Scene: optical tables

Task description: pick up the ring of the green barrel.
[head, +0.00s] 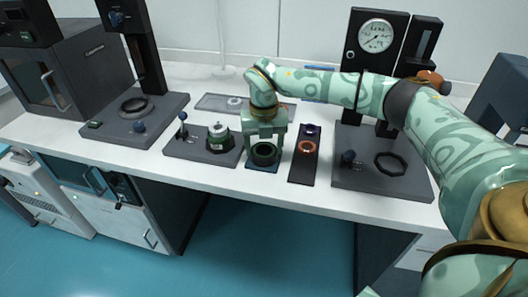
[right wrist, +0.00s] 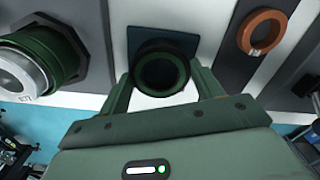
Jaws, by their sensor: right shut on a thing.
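My right gripper (head: 264,150) points down over the table, its fingers on either side of a dark ring (head: 264,156) with a green inner edge. In the right wrist view the gripper (right wrist: 163,88) is shut on this ring (right wrist: 160,72). A dark blue square pad (head: 262,169) lies under the ring; whether they touch I cannot tell. The green barrel (head: 219,144) with a silver top stands on a dark base plate to the left. It also shows at the left of the right wrist view (right wrist: 60,52). My left gripper is not in view.
A dark strip (head: 302,172) with an orange ring (head: 307,147) and a purple piece (head: 312,129) lies close right of the gripper. A gauge stand (head: 350,190) is further right. A dark stand (head: 115,128) and an oven-like box (head: 88,65) are at left.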

